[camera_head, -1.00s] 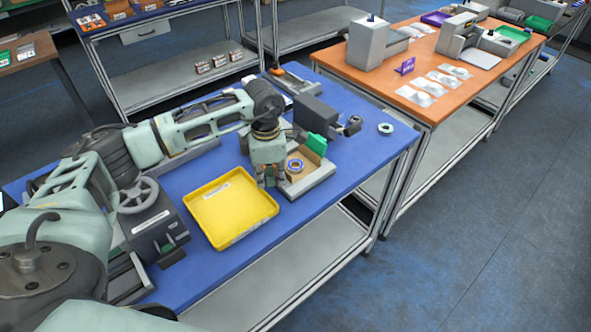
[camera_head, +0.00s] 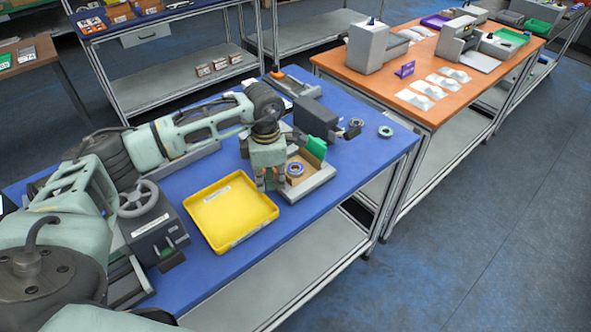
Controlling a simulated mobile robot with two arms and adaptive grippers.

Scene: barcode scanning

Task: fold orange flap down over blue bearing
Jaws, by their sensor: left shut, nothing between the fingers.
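The blue bearing (camera_head: 295,169), a small ring with a blue band, sits in a small orange-brown cardboard box in a grey fixture (camera_head: 318,184) on the blue table. An orange-brown flap (camera_head: 311,160) stands up at the back right of the box, in front of a green part (camera_head: 316,147). My left gripper (camera_head: 270,188) points down at the left side of the box, beside the bearing. It is shut and empty. Its fingers hide the left edge of the box, and I cannot tell whether they touch it. My right gripper is not in view.
A yellow tray (camera_head: 230,212) lies left of the gripper, close to it. A dark machine block (camera_head: 316,117) stands behind the fixture. A loose ring (camera_head: 385,131) lies at the table's right end. A handwheel machine (camera_head: 150,222) stands at the left.

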